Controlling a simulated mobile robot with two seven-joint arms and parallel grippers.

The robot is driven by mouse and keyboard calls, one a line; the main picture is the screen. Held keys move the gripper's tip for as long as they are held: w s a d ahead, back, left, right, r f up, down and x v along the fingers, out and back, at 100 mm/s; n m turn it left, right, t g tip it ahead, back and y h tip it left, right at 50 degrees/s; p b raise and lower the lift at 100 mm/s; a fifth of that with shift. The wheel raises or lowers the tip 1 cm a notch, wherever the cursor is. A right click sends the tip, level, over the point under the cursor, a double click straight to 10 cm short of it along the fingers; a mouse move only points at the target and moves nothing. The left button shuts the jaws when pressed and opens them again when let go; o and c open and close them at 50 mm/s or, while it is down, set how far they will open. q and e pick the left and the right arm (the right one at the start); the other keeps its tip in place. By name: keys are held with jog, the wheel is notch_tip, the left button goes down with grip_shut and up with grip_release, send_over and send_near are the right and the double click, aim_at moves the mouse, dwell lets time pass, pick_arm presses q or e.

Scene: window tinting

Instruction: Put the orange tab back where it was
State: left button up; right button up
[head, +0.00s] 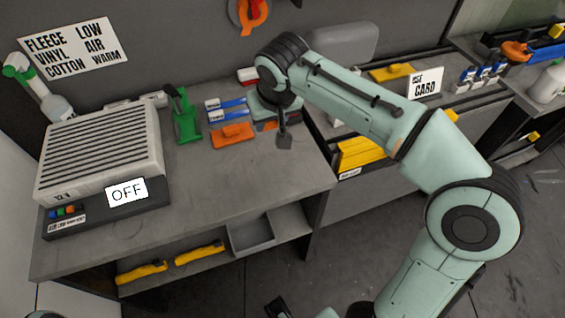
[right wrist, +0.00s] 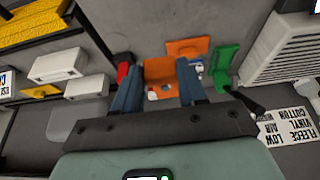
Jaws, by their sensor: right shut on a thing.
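My right gripper (head: 284,140) is low over the right rear of the grey workbench (head: 255,175). In the right wrist view, my right gripper (right wrist: 160,92) is shut on an orange tab (right wrist: 158,68) that shows between the two blue-grey fingers. In the head view a bit of orange shows beside the gripper, mostly hidden by it. A second flat orange piece (head: 232,135) lies on the bench to the left and also shows in the right wrist view (right wrist: 188,47). I cannot tell whether the held tab touches the bench.
A green stand (head: 185,120), blue-and-white labelled pieces (head: 225,110) and a red item (head: 247,74) crowd the rear of the bench. The bench front is clear.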

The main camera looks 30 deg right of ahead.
notch_tip(320, 180, down, 14)
jog(key=shift+f+b, duration=0.15)
jog(key=shift+b, duration=1.1)
pick_arm(q)
jog(key=shift+s+f+b, duration=0.2)
jog(key=shift+s+f, duration=0.15)
jog(key=shift+f, duration=0.55)
jog(key=shift+s+f+b, duration=0.15)
jog(key=shift+s+f, duration=0.15)
jog(key=shift+f, duration=0.6)
pick_arm(e)
jog(key=shift+f, duration=2.65)
pick_arm(q)
jog(key=shift+f, duration=0.1)
pick_arm(e)
jog(key=shift+f, duration=0.15)
jog(key=o, duration=1.1)
pick_arm(q)
jog(key=shift+w+r+p, duration=0.15)
jog(key=shift+r+p, duration=0.35)
jog(key=shift+r, duration=0.1)
pick_arm(e)
jog(key=v, duration=1.2)
